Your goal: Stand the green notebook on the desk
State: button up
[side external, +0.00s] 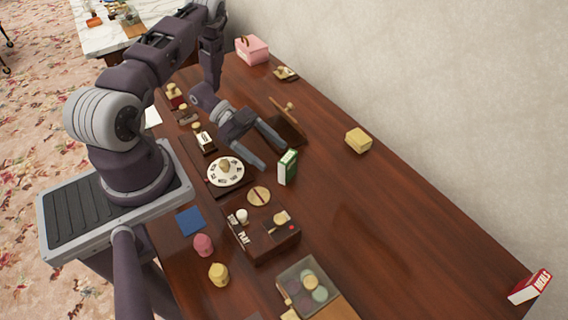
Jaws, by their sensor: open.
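The green notebook (289,167), with white page edges, stands upright on the brown wooden desk (365,215) near its middle. My gripper (273,157) reaches in low from the upper left. Its two fingers are spread apart with nothing between them. The fingertips end just left of the notebook and slightly behind it in the picture. I cannot tell whether a fingertip touches it. The notebook's lower edge appears to rest on the desk.
A round white dial (226,172) and a dark box with knobs (264,232) lie left of and below the notebook. A yellow block (358,141) sits near the wall. A red book (529,287) lies at the far right. The desk right of the notebook is clear.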

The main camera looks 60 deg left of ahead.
jog(key=v, duration=0.5)
